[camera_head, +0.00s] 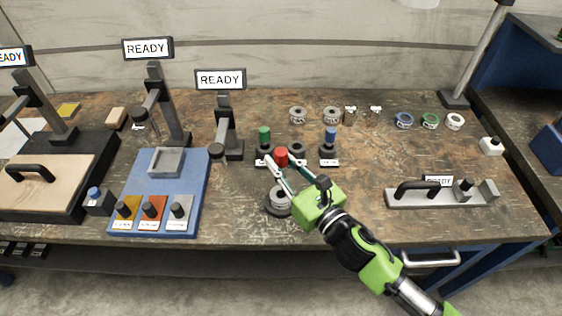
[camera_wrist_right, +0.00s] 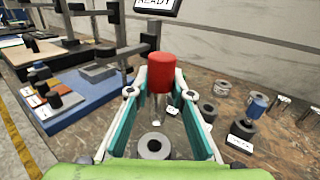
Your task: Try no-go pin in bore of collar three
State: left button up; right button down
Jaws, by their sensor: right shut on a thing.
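My right gripper (camera_head: 282,161) is shut on a pin with a red handle (camera_head: 281,155). In the right wrist view the red handle (camera_wrist_right: 160,73) stands upright between the fingers, with a pale metal shank below it. A grey collar (camera_head: 279,195) sits on a dark round base in front of the pin stands. Its open bore faces up in the right wrist view (camera_wrist_right: 154,146), nearer the camera than the pin. The pin appears apart from this collar. The label on its front is too small to read. My left gripper is not in view.
A green-handled pin (camera_head: 264,135) and a blue-handled pin (camera_head: 331,135) stand in dark holders, with a holder without a pin (camera_head: 297,149) between them. Grey collars (camera_head: 298,114) and coloured rings (camera_head: 404,120) lie behind. A blue tray (camera_head: 185,193) is left; a handled fixture (camera_head: 436,196) is right.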

jog(key=shift+s+f+b, duration=0.1)
jog(key=shift+f+b, duration=0.5)
jog(key=shift+f, duration=0.05)
jog(key=shift+f+b, duration=0.35)
jog(key=shift+f, duration=0.05)
notch_tip(320, 180, down, 2)
jog(key=shift+f+b, duration=0.2)
jog(key=shift+b, duration=0.85)
jog(key=shift+f+b, duration=0.4)
jog(key=shift+f, duration=0.1)
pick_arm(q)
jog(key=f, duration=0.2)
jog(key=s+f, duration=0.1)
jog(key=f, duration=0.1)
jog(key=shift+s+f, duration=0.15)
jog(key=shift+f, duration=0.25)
pick_arm(e)
jog(key=shift+f, duration=0.1)
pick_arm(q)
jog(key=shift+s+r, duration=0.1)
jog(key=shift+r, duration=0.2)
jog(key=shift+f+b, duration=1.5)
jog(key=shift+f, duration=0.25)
pick_arm(e)
jog(key=shift+f, duration=1.95)
